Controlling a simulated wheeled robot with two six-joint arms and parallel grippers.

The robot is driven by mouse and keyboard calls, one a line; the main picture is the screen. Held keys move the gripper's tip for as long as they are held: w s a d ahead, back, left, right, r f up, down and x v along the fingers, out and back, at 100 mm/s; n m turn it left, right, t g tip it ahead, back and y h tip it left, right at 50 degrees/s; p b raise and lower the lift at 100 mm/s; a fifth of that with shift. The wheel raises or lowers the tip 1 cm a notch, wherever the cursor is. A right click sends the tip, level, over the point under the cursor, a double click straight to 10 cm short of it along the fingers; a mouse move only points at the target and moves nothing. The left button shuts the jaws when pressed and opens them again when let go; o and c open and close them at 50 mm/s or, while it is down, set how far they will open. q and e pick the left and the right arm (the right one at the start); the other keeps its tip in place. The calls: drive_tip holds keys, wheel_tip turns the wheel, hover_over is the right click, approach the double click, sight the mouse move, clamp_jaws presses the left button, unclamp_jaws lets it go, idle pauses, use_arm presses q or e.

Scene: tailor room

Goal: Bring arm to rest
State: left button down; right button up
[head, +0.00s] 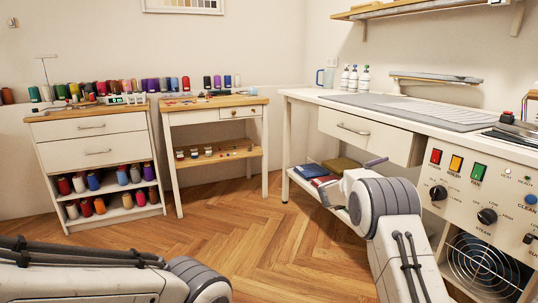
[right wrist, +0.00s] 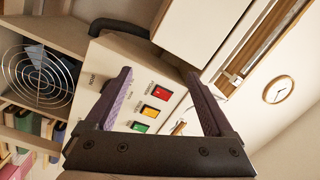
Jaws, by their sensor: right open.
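My right gripper (head: 348,176) is in front of the long white workbench, below and near its drawer, at the end of my bent right arm. Its two purple fingers stand wide apart in the right wrist view (right wrist: 160,76), with nothing between them. Beyond them shows the control panel (right wrist: 141,78) with red, yellow and green switches. My left arm lies across the bottom left of the head view; its gripper is out of the picture.
The control panel (head: 470,190) is to the right, above a round fan grille (head: 478,264). A thread cabinet (head: 88,143) and side table (head: 220,110) stand at left. The wooden floor (head: 255,225) between is clear.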

drive_tip(key=w+a+n+t+y, duration=0.1)
drive_tip(key=a+n+t+y, duration=0.4)
drive_tip(key=a+n+y, duration=0.3)
drive_tip(key=s+a+f+n+g+y, duration=0.1)
drive_tip(key=s+a+f+n+y, duration=0.4)
drive_tip(key=s+a+n, duration=0.25)
drive_tip(key=s+a+f+n+g+y, duration=0.1)
drive_tip(key=s+a+f+n+g, duration=0.2)
drive_tip(key=s, duration=0.7)
drive_tip(key=s+f+n+g+y, duration=0.1)
drive_tip(key=s+f+n+g, duration=0.35)
drive_tip(key=s, duration=0.65)
drive_tip(key=s+a+f+n+g+y, duration=0.1)
drive_tip(key=s+a+f+n+g, duration=0.2)
drive_tip(key=s, duration=0.7)
drive_tip(key=s+a+r+n+g+y+p, duration=0.1)
drive_tip(key=s+a+r+n, duration=0.25)
drive_tip(key=s+a, duration=0.25)
drive_tip(key=s+a+r+n+g+p, duration=0.1)
drive_tip(key=s+a+r+n+p, duration=0.2)
drive_tip(key=s+a, duration=0.4)
wheel_tip(320, 180, up, 39)
drive_tip(key=p, duration=3.6)
drive_tip(key=shift+s+f, duration=0.15)
drive_tip(key=shift+s, duration=0.05)
